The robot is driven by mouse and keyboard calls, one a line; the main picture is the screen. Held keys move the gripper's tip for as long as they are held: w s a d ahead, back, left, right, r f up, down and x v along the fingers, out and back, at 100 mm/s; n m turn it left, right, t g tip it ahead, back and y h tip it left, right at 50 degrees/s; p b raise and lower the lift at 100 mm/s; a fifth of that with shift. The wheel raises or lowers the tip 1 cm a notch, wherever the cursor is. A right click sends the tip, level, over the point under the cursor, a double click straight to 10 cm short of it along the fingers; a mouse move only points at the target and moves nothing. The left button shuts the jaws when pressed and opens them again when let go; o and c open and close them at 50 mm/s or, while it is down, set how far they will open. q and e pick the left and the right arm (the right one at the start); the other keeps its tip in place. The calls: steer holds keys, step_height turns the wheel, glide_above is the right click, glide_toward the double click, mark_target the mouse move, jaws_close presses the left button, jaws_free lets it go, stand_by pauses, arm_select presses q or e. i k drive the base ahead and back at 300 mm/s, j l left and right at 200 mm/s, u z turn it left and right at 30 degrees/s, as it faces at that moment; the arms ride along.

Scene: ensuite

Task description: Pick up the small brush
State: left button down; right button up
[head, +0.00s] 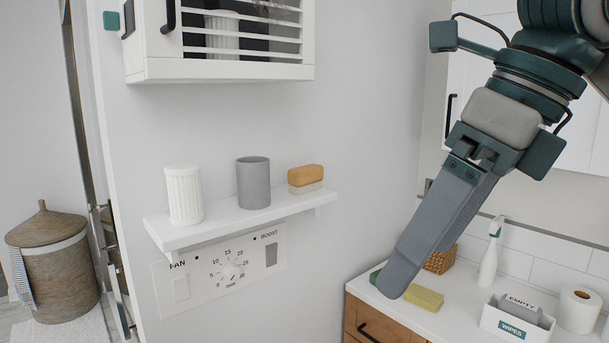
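The small brush (305,179), with a wooden orange-tan back over a pale bristle block, lies at the right end of a white wall shelf (240,214). My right gripper (398,280) comes in from the upper right with its fingers pointing down and left. In the picture it is to the right of the brush and lower, not touching it. Its fingers line up along the view, so I cannot tell whether they are open or shut. Nothing is seen held in it. My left gripper is not in view.
On the shelf, a grey cup (253,183) stands left of the brush and a white ribbed cup (184,195) farther left. A white cabinet (220,70) hangs above. The counter at the right holds a sponge (424,299), spray bottle (488,262), wipes box (514,322) and paper roll (578,311).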

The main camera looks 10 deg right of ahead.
mark_target(302, 180)
steer(key=i, duration=1.25)
